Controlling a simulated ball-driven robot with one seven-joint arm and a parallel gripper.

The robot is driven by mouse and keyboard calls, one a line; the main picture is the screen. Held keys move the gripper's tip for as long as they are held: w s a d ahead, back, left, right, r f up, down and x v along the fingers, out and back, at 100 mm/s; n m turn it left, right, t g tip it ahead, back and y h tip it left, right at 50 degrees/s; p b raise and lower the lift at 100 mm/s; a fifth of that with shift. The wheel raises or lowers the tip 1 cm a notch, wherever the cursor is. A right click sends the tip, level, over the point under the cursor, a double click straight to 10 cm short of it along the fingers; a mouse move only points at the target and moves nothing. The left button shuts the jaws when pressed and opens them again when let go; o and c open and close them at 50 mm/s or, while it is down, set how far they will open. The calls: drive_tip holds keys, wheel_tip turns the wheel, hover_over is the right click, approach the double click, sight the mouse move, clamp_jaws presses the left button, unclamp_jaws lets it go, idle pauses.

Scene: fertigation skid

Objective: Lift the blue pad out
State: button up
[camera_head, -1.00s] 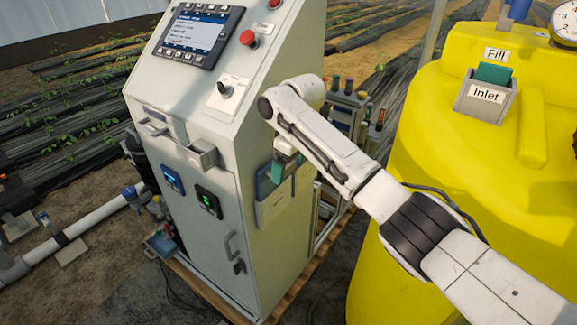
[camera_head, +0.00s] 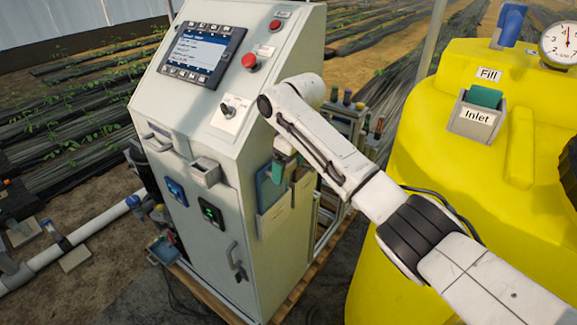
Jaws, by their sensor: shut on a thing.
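My white arm reaches from the lower right to the right side of the grey cabinet (camera_head: 225,215). My gripper (camera_head: 284,153) is small and partly hidden behind my arm link, just above the open pockets on that side. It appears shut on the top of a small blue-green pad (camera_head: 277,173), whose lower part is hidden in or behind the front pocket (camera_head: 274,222). A darker teal pad (camera_head: 264,188) stands in the same pocket, just left of it. The exact shades and the fingertips are too small to tell clearly.
A second pocket (camera_head: 303,192) is beside the first. The large yellow tank (camera_head: 440,150) stands close on the right, with a green pad (camera_head: 484,97) in its grey Inlet holder (camera_head: 473,122). Bottles (camera_head: 347,98) stand behind my arm. A grey drawer (camera_head: 205,172) juts from the cabinet front.

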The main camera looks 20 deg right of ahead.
drive_tip(key=shift+r+p, duration=1.8)
drive_tip(key=shift+r, duration=0.7)
drive_tip(key=shift+f, duration=0.1)
